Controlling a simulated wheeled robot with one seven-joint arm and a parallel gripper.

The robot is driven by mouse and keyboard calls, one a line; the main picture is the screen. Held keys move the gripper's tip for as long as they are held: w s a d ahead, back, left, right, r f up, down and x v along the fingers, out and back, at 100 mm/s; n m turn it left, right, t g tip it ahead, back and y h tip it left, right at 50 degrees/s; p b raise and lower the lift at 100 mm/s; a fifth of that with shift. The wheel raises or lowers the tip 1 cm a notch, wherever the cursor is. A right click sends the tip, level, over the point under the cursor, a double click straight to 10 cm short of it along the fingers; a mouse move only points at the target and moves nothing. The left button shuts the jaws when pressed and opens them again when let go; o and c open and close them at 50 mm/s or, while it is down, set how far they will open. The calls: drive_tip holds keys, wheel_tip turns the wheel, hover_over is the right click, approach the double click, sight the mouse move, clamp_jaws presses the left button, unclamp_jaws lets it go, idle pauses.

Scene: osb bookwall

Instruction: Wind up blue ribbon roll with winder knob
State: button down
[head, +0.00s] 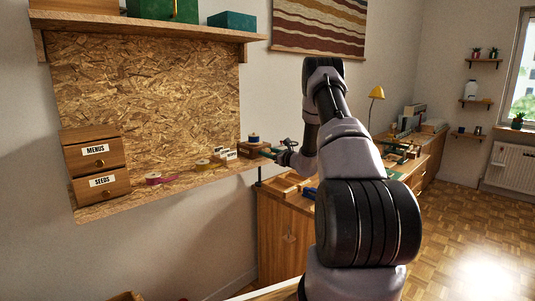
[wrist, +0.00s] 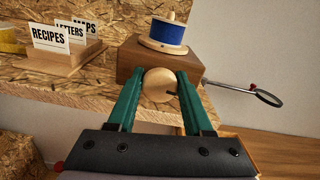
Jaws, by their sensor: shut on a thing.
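The blue ribbon roll (wrist: 168,32) sits upright on a wooden spool, on top of a brown wooden winder box (wrist: 130,58). It also shows small in the head view (head: 253,138). A round pale wooden winder knob (wrist: 159,85) is on the box's front. My gripper (wrist: 159,88), with green fingers, is shut on the knob, one finger on each side. In the head view my gripper (head: 272,153) reaches the box (head: 254,149) at the shelf's right end. Whether any ribbon hangs loose from the roll cannot be told.
A wooden card holder (wrist: 62,58) with labelled cards stands left of the box on the shelf (wrist: 75,90). Pink (head: 153,178) and yellow (head: 203,164) ribbon rolls lie farther left, near the labelled drawers (head: 97,170).

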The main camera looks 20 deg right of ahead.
drive_tip(key=m, duration=0.5)
drive_tip(key=shift+d, duration=0.15)
drive_tip(key=shift+f+m, duration=0.1)
drive_tip(key=shift+m, duration=2.2)
drive_tip(key=shift+c, duration=1.5)
unclamp_jaws()
drive_tip(key=v, duration=1)
drive_tip(key=shift+s+d, duration=0.2)
drive_tip(key=shift+s, duration=0.15)
